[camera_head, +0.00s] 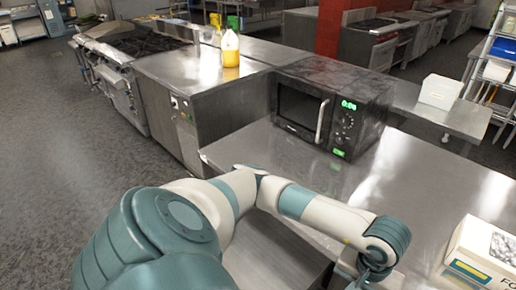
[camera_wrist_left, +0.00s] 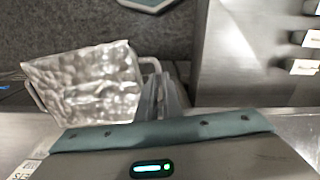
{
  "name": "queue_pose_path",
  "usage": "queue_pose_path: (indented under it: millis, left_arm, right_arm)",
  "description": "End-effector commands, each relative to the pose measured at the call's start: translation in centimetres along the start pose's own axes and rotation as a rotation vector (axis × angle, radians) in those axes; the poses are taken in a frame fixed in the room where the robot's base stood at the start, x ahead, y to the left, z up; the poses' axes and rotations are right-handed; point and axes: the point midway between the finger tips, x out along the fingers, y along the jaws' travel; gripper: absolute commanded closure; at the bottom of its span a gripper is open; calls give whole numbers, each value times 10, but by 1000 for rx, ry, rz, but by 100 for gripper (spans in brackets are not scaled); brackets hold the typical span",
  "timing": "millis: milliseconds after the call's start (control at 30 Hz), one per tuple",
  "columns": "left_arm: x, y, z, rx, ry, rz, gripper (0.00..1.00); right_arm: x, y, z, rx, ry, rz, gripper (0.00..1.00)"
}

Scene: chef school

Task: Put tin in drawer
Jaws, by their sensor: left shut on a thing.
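The tin is a silvery, crumpled-looking tray (camera_wrist_left: 90,85) at the left of the left wrist view. My left gripper (camera_wrist_left: 170,97) is shut on its right edge, and the tin hangs out to the left of the fingers. In the head view my left arm reaches across to the lower right, its wrist (camera_head: 380,248) over the front edge of the steel counter (camera_head: 300,165). The fingers and the tin are cut off or hidden there. I cannot make out an open drawer in either view. My right gripper is not in view.
A black microwave (camera_head: 325,105) stands on the counter. A white box (camera_head: 484,255) lies at the right edge, near my left wrist. A yellow bottle (camera_head: 230,50) and a white container (camera_head: 440,91) stand farther back. Grey floor (camera_head: 60,150) is free at left.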

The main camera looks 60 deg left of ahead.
Motion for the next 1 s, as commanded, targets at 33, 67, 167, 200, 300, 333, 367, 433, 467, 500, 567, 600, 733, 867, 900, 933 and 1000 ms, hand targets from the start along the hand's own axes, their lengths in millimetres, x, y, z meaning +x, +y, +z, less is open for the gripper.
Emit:
queue_pose_path:
  millis: [33,67,167,200,300,333,367,433,467,500,567,600,733,867,900,933,1000]
  left_arm:
    - [20,-3,-1,58,0,-1,100]
    - [28,-4,-1,98,0,-1,100]
    - [55,-8,-3,214,1,0,100]
    - [64,-9,-4,248,1,-1,100]
    - [82,-12,-4,313,2,-1,100]
    - [86,-12,-5,329,2,-1,100]
    - [90,-12,-5,341,3,-1,100]
    - [97,-13,-6,367,3,-1,100]
    - [99,-14,-6,376,3,-1,100]
    - [101,-14,-6,386,3,-1,100]
    - [103,-14,-6,396,3,-1,100]
    - [104,-14,-6,400,3,-1,100]
    - [104,-15,-6,407,3,-1,100]
    - [104,-15,-6,407,3,-1,100]
    - [104,-15,-6,406,3,-1,100]
    - [104,-15,-6,406,3,-1,100]
    - [104,-15,-6,406,3,-1,100]
  right_arm:
    - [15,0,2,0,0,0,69]
    - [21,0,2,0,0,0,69]
    - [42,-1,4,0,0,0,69]
    - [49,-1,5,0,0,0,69]
    - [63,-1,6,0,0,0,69]
    - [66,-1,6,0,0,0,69]
    - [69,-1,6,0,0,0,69]
    - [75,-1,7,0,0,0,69]
    - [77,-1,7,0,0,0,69]
    - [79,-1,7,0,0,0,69]
    - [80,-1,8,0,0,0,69]
    - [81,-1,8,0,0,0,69]
    - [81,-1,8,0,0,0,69]
    - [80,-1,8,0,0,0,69]
    - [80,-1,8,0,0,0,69]
    - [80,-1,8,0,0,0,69]
    - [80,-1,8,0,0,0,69]
